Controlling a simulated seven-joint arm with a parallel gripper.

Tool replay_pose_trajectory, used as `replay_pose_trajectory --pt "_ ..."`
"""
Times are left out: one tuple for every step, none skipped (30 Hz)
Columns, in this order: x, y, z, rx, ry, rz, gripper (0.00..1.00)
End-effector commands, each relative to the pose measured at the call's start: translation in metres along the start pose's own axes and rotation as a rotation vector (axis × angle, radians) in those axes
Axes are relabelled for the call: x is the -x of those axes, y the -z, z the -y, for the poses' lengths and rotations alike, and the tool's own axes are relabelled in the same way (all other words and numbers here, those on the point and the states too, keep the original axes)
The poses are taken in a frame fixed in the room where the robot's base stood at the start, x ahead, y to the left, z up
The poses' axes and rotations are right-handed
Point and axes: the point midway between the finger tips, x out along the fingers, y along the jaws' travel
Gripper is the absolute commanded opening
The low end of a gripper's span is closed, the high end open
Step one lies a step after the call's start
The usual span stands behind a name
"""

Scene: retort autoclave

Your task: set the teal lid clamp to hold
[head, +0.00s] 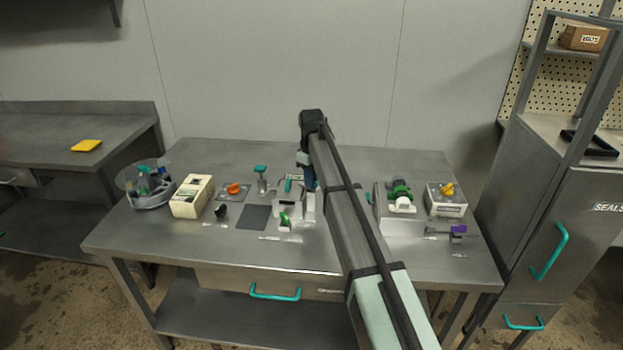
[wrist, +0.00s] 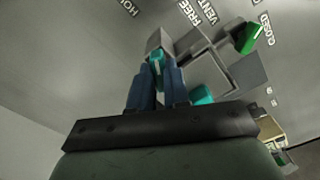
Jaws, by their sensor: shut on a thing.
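The teal lid clamp (wrist: 157,57) shows as a small teal piece between my blue fingertips in the wrist view. My gripper (wrist: 156,72) is shut on it, and the fingers hide most of it. A label beginning "HO" (wrist: 129,7) is at the upper left of the wrist view, and a "FREE" label (wrist: 195,12) is to the right of the fingers. I cannot tell which label the clamp points to. In the head view my gripper (head: 309,180) is low at the right side of the grey autoclave unit (head: 309,205), and my arm hides part of that area.
A green lever (wrist: 250,38) stands by the "VENT" and "CLOSED" labels. Another teal part (wrist: 203,93) is close right of my fingers. Left on the bench are a teal-topped post (head: 261,171), an orange knob (head: 234,188) and a cream box (head: 191,196). A green-and-white device (head: 401,196) stands right.

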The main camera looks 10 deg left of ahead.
Motion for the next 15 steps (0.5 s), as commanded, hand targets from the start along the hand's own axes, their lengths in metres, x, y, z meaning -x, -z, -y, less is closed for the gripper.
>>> replay_pose_trajectory --pt "0.0002 0.0000 0.0000 0.045 0.000 0.000 0.00" --pt "0.0002 0.0000 0.0000 0.073 0.000 0.000 0.00" --pt "0.0002 0.0000 0.0000 0.111 0.000 0.000 0.00" --pt "0.0002 0.0000 0.0000 0.138 0.000 0.000 0.00" --pt "0.0002 0.0000 0.0000 0.165 0.000 0.000 0.00" --pt "0.0002 0.0000 -0.0001 0.200 0.000 0.000 0.00" --pt "0.0002 0.0000 -0.0001 0.225 0.000 0.000 0.00" --pt "0.0002 0.0000 -0.0001 0.250 0.000 0.000 0.00" --pt "0.0002 0.0000 0.0000 0.282 0.000 0.000 0.00" --pt "0.0002 0.0000 -0.0001 0.306 0.000 0.000 0.00" --pt "0.0002 0.0000 -0.0001 0.328 0.000 0.000 0.00" --pt "0.0002 0.0000 0.0000 0.357 0.000 0.000 0.00" --pt "0.0002 0.0000 0.0000 0.376 0.000 0.000 0.00" --pt "0.0002 0.0000 0.0000 0.395 0.000 0.000 0.00" --pt "0.0002 0.0000 -0.0001 0.420 0.000 0.000 0.00"
